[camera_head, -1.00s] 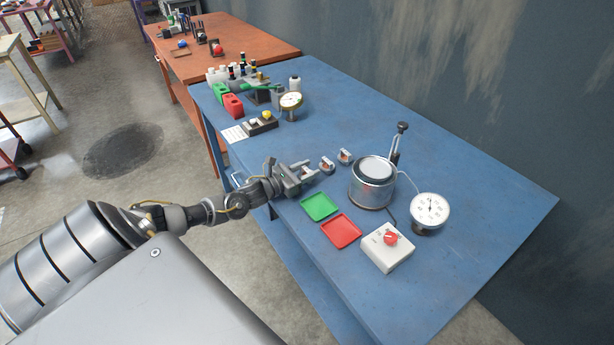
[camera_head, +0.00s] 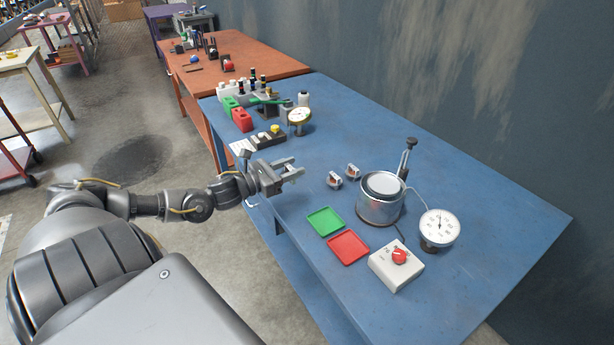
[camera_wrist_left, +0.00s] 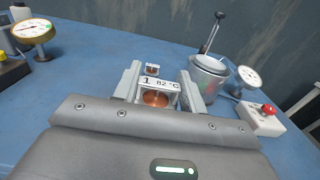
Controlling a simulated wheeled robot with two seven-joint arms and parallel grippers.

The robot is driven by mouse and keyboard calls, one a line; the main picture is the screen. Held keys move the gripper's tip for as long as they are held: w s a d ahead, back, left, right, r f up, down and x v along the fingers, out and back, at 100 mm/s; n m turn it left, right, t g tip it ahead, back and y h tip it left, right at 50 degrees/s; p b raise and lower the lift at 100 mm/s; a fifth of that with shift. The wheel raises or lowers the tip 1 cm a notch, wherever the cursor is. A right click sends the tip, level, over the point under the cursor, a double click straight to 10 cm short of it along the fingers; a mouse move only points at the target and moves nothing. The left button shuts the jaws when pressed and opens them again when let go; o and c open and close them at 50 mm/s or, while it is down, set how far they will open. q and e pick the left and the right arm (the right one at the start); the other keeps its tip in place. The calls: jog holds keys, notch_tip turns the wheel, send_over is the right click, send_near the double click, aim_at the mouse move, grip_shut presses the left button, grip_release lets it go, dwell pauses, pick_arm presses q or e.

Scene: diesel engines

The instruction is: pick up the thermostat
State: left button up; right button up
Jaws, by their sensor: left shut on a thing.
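My left gripper (camera_head: 292,170) is shut on a thermostat (camera_wrist_left: 157,97), over the near left side of the blue table. In the left wrist view the thermostat sits between the two fingers. It has a copper-coloured round part and a white label reading "1 82°C". In the head view the held thermostat is hard to make out between the fingers. Two more thermostats stand on the table to the right of the gripper, a nearer one (camera_head: 334,180) and a farther one (camera_head: 353,172). One of them shows behind the held one in the wrist view (camera_wrist_left: 152,70). My right gripper is out of view.
Right of the thermostats are a metal pot (camera_head: 378,207), a dial gauge (camera_head: 438,229) and a white box with a red knob (camera_head: 396,267). A green tray (camera_head: 325,221) and a red tray (camera_head: 348,247) lie in front. Another gauge (camera_head: 299,116) stands behind the gripper.

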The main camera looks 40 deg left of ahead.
pick_arm(q)
jog(key=s+a+r+p, duration=0.1)
jog(key=s+r, duration=0.1)
jog(key=s, duration=0.3)
jog(key=shift+s+a+r, duration=0.2)
jog(key=shift+a+r, duration=0.2)
